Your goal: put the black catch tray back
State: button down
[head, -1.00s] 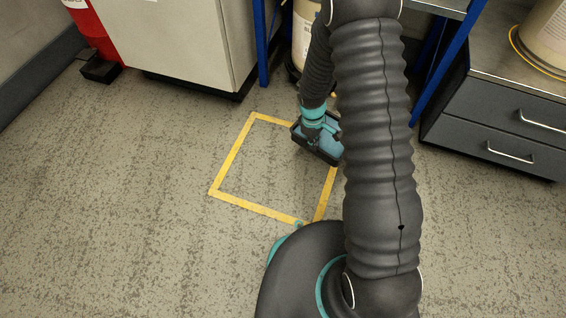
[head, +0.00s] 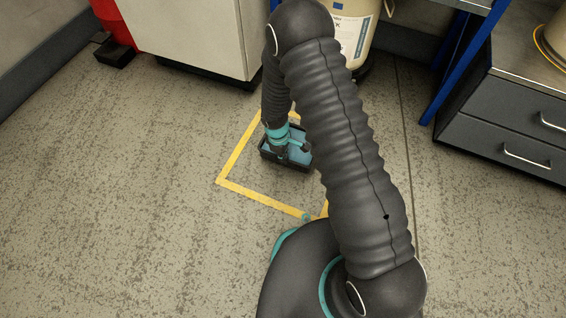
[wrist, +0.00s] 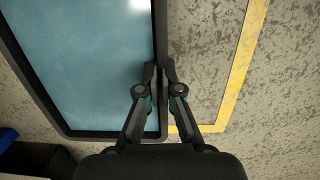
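The black catch tray (head: 264,156) is a shallow rectangular box with blue liquid in it. In the head view it is over the far part of the yellow tape outline (head: 262,200), partly hidden by my arm. My gripper (head: 291,150) is at the tray. In the wrist view the tray (wrist: 75,134) fills the left side, and my gripper (wrist: 164,68) has its two fingers closed on the tray's side wall. A corner of the yellow tape (wrist: 240,70) shows to the right of the wall. I cannot tell whether the tray touches the floor.
A beige drum (head: 352,35) stands behind my arm. A pale cabinet (head: 195,38) and a red container (head: 112,20) are at the back left. A grey drawer unit (head: 510,125) is at the right. The floor at the left is clear.

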jog(key=shift+f+b, duration=0.4)
jog(key=shift+f, duration=1.6)
jog(key=shift+f, duration=0.2)
jog(key=c, duration=1.3)
grip_release()
